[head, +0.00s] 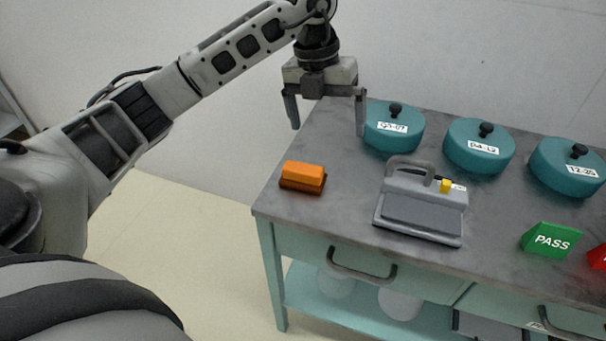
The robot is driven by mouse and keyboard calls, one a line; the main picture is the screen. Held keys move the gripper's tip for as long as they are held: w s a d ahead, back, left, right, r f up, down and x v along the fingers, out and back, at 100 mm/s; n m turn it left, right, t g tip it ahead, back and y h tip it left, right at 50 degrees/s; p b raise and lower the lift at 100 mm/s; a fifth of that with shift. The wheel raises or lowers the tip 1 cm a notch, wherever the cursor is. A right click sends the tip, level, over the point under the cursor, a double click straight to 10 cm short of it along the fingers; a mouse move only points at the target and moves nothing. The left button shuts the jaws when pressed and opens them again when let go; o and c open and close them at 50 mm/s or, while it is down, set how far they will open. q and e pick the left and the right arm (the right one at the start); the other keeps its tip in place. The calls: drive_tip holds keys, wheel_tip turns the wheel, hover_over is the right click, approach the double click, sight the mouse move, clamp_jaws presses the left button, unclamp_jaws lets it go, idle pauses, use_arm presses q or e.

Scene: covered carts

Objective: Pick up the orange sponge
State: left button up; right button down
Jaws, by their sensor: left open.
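The orange sponge (303,176) lies on the grey cart top (340,212), near its left end. It is a small block, orange above with a darker lower part. My left gripper (328,130) hangs above and behind the sponge, over the back left part of the cart. Its two fingers point down, are wide apart and hold nothing. The sponge is clear of the fingers. My right gripper does not show.
Several teal lidded pots with labels, the nearest (394,128), stand along the back. A grey handled device (421,205) is right of the sponge. A green PASS block (550,240) and a red block (598,256) are at right. Bare top surrounds the sponge.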

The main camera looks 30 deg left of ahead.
use_arm(q)
drive_tip(key=a+r+n+y, duration=0.1)
drive_tip(key=a+y, duration=0.1)
drive_tip(key=a, duration=0.2)
hover_over(303, 167)
wheel_tip(303, 167, down, 9)
drive_tip(key=shift+s+d, duration=0.1)
drive_tip(key=shift+d, duration=0.05)
drive_tip(key=shift+f+p, duration=0.5)
drive_tip(key=shift+f, duration=2.7)
drive_tip(key=c, duration=0.8)
